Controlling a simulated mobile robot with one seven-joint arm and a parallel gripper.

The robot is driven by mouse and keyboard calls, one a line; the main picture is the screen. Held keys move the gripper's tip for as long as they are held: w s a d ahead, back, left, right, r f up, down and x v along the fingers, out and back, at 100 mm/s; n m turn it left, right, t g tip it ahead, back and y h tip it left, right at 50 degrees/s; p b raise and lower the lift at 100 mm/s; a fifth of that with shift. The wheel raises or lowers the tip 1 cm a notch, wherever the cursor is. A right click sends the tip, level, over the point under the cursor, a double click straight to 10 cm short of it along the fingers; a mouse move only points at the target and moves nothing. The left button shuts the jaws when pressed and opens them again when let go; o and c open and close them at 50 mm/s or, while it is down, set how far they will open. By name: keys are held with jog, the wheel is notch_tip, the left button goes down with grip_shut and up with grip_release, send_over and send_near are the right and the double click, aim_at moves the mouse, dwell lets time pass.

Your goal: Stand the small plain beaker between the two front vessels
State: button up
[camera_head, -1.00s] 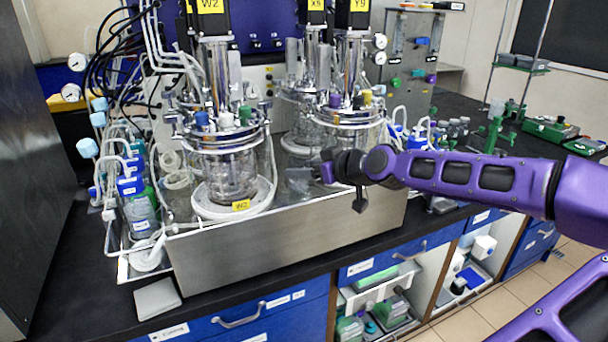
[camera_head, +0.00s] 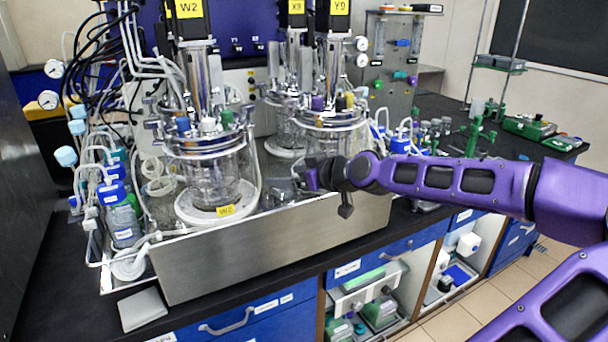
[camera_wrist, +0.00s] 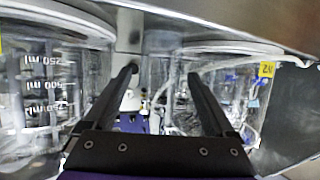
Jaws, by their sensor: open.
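The left front vessel (camera_head: 208,172), labelled W2, and the right front vessel (camera_head: 330,135), under the Y9 motor, stand on the steel deck. My gripper (camera_head: 303,178) reaches in from the right, low at the deck, near the gap between them. In the wrist view its two dark fingers (camera_wrist: 161,75) are apart, with nothing clearly held between them. That view looks upside down; graduated glass (camera_wrist: 50,90) fills its left side and the W2-labelled vessel (camera_wrist: 225,95) its right. I cannot make out the small plain beaker for certain in either view.
The steel tray's front wall (camera_head: 270,250) stands below my gripper. Bottles and tubing (camera_head: 118,215) crowd the left side. A light flat pad (camera_head: 143,309) lies on the black bench at front left. Green-based equipment (camera_head: 530,127) stands at the far right.

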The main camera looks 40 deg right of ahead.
jog(key=p+v, duration=0.1)
jog(key=v, duration=1)
jog(key=shift+s, duration=0.3)
